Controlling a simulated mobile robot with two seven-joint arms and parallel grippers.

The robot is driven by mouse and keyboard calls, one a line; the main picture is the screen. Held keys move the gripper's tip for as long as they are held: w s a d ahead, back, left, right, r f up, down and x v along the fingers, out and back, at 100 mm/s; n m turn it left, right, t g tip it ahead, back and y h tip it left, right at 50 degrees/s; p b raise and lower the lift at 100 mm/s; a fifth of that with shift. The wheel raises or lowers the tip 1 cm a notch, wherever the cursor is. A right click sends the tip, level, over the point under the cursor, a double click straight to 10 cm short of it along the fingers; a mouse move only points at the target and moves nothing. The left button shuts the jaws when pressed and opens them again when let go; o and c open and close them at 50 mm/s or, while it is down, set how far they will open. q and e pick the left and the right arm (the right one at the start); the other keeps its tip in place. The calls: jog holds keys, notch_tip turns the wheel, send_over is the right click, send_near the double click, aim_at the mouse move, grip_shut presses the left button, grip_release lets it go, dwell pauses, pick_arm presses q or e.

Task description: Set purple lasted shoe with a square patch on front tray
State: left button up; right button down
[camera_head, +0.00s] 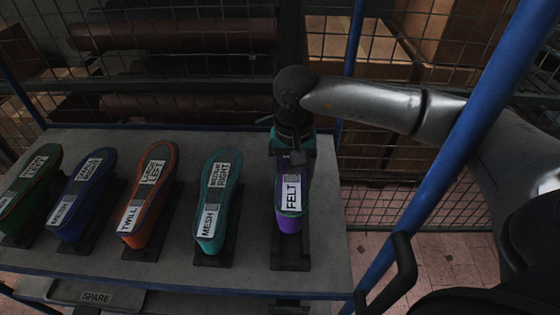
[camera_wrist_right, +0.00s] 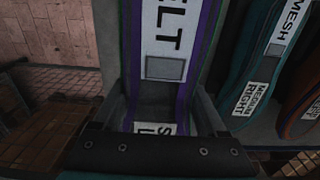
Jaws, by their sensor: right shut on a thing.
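The purple lasted shoe (camera_head: 289,222) is the rightmost in the row, sole up, with a white FELT label. It sits at a dark stand (camera_head: 290,262); whether it touches is unclear. In the right wrist view the purple shoe (camera_wrist_right: 207,45) shows a grey square patch (camera_wrist_right: 166,68) below the label, and a second label partly hidden. My right gripper (camera_head: 293,148) is shut on its far end, with fingers on both sides in the wrist view (camera_wrist_right: 160,112). A dark tray marked SPARE (camera_head: 60,292) lies lower at the front left. My left gripper is not in view.
Teal (camera_head: 210,230), orange (camera_head: 140,228), blue (camera_head: 75,220) and green (camera_head: 28,205) shoes stand to the left on the grey table (camera_head: 255,180). A blue post (camera_head: 460,140) and a dark handle (camera_head: 395,285) are at right. Wire mesh stands behind.

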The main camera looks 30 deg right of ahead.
jog(key=shift+s, duration=0.25)
jog(key=shift+f+b, duration=0.35)
jog(key=shift+f, duration=0.15)
jog(key=shift+s+f, duration=0.1)
jog(key=shift+f, duration=0.2)
jog(key=shift+f+b, duration=0.55)
jog(key=shift+f, duration=0.45)
notch_tip(320, 180, down, 2)
jog(key=shift+f+b, duration=0.15)
jog(key=shift+b, duration=1.1)
jog(key=shift+f+b, duration=1.25)
jog(key=shift+f, duration=0.05)
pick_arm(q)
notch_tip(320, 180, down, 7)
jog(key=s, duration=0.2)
